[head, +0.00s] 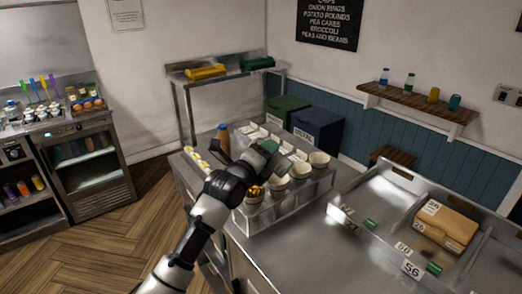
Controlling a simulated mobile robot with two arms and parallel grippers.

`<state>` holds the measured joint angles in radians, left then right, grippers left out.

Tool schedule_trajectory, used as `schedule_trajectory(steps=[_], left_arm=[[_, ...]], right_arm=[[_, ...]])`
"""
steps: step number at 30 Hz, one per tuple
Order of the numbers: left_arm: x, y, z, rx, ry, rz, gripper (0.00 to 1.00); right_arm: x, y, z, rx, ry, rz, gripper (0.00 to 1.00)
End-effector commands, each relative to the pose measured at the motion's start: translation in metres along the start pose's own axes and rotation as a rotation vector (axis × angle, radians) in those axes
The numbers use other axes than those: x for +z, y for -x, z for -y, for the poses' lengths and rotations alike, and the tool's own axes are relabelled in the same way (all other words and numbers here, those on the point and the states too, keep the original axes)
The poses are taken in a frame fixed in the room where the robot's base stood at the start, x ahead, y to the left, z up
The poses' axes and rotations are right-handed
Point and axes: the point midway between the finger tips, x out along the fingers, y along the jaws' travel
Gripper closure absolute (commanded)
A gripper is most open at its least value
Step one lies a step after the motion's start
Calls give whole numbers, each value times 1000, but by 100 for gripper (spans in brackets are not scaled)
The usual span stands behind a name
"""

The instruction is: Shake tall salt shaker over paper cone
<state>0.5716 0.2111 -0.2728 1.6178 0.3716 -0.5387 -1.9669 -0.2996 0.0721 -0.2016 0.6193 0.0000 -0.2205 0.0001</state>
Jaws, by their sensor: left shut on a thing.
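My left gripper (255,163) is over the counter, just above and behind the row of paper cones, and is shut on what appears to be the tall salt shaker. The gripper's dark body hides most of what it holds; a dull green-grey part shows at its far end. A paper cone (254,201) filled with golden chips stands in the clear holder (290,203), close below the gripper. Several pale cones (300,172) stand to its right in the same row. My right gripper is out of view.
A brown bottle (223,133) stands behind the gripper, near small yellow items (194,155) at the counter's left edge. Several white tubs lie farther back. A metal tray unit (380,205) with a cardboard box (446,227) is at right. Open floor lies left.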

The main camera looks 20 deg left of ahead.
Motion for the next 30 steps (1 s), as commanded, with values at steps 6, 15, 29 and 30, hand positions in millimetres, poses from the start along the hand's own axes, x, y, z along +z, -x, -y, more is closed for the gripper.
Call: schedule_trajectory(steps=[6, 15, 29, 30], left_arm=[[2, 0, -3, -1, 411, 4, 88], [-2, 0, -12, -3, 852, 4, 88], [-3, 0, -15, -5, 948, 4, 88], [-2, 0, -15, -5, 948, 4, 88]], right_arm=[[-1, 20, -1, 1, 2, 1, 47], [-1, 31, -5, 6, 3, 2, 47], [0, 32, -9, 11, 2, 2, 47], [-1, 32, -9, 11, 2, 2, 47]])
